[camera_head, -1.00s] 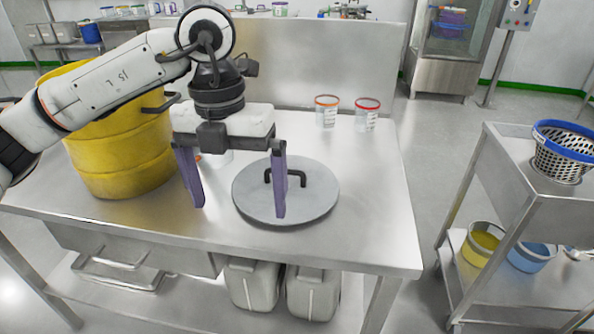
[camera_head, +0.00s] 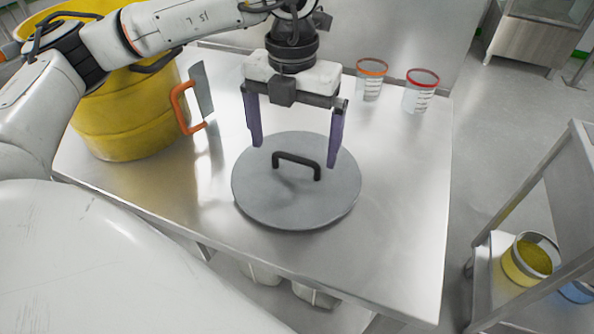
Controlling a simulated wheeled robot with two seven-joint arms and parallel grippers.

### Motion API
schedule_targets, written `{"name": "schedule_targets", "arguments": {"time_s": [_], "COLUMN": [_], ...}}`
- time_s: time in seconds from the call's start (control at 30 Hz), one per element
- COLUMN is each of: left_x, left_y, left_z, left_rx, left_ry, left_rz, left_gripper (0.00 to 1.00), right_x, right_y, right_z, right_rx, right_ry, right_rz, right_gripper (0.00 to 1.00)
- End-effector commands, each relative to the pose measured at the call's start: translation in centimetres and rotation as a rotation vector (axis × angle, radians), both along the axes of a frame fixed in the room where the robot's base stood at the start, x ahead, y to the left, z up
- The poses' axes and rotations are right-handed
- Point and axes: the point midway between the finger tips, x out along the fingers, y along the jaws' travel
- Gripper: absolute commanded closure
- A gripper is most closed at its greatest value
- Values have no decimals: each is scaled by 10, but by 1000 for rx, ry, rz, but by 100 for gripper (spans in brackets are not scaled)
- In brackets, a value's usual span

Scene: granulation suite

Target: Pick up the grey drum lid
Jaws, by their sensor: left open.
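The grey drum lid (camera_head: 285,207) is a round flat disc lying on the steel table, with a dark bar handle (camera_head: 297,160) standing up near its middle. My left gripper (camera_head: 295,154) is open and empty above the lid. Its two purple fingers point down, one towards each end of the handle, and it looks slightly higher than and behind the handle. I cannot tell the exact height gap. My right gripper is not in view.
A yellow drum (camera_head: 130,118) stands at the table's left. Beside it is a scraper with an orange handle (camera_head: 183,108). Two clear beakers, one orange-rimmed (camera_head: 370,82) and one red-rimmed (camera_head: 420,95), stand at the back right. The table's right side (camera_head: 405,190) is clear.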

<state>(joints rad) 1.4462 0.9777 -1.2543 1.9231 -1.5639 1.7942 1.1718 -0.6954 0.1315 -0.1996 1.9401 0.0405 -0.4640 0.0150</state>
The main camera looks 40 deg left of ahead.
Motion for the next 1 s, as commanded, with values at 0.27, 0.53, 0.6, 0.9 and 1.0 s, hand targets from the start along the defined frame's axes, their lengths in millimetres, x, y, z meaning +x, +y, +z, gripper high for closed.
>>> {"name": "schedule_targets", "arguments": {"time_s": [0.27,0.53,0.6,0.9,1.0], "left_x": [6,7,7,7,7], "left_y": [1,1,1,1,1], "left_z": [-39,-51,-51,-50,-50], "left_rx": [1,0,0,0,-1], "left_ry": [4,1,1,1,0], "left_rz": [0,-1,-1,-1,0], "left_gripper": [2,2,2,47,50], "right_x": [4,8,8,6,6], "right_y": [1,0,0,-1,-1], "right_z": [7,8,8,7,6], "right_rx": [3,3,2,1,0], "right_ry": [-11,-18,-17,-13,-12], "right_rz": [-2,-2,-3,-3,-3], "right_gripper": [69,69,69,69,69]}}
